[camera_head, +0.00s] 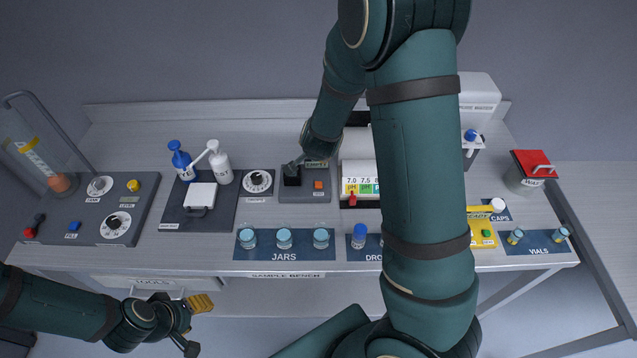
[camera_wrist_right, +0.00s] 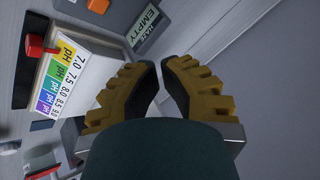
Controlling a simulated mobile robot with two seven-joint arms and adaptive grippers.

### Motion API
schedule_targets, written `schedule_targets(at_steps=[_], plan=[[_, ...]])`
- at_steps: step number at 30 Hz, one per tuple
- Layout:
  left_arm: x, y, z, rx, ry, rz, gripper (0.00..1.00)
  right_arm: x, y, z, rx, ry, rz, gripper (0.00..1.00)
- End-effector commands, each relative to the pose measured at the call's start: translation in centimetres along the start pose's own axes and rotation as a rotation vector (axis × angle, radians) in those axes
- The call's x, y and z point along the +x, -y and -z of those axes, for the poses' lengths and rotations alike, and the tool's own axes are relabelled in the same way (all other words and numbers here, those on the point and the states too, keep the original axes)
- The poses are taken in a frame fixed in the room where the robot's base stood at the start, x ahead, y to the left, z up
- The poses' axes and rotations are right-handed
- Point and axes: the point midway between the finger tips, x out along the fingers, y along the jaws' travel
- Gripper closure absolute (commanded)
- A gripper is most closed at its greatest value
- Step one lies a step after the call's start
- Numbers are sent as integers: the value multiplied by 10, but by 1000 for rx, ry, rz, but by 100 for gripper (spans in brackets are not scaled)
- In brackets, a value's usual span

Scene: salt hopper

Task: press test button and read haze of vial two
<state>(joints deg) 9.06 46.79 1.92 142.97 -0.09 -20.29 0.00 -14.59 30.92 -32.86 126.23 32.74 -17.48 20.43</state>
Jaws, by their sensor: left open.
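The grey haze meter (camera_head: 305,196) stands mid-bench, with a black well (camera_head: 291,178), an orange button (camera_head: 318,185) and a small display (camera_head: 316,164). In the right wrist view the display (camera_wrist_right: 146,27) reads EMPTY, and part of the orange button (camera_wrist_right: 98,5) shows at the top edge. My right gripper (camera_wrist_right: 160,65) has its yellow fingertips close together with no object seen between them, above the back of the meter. Two vials (camera_head: 515,236) (camera_head: 560,235) stand on the vials mat (camera_head: 538,246); their numbers are unreadable. My left gripper (camera_head: 203,302) is open below the bench front.
My right arm hides part of the bench right of the meter. The pH chart stand (camera_head: 360,185) with a red lever (camera_head: 352,199) is close beside the meter. A red-lidded bin (camera_head: 530,170) is far right.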

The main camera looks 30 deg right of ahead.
Motion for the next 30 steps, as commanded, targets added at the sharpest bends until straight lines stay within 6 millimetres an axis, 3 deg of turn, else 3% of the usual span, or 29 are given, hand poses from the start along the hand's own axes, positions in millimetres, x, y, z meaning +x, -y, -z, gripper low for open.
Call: schedule_targets(at_steps=[10, 21, 30], plan=[[10, 4, -2, -1, -1, 0, 49, 25, -14, -13, 1, 0, -3, 100], [56, 20, -7, -3, -4, 7, 49, 64, -34, -34, 0, 0, 0, 100], [63, 22, -8, -4, -4, 9, 49, 69, -37, -37, 0, 0, 0, 100]])
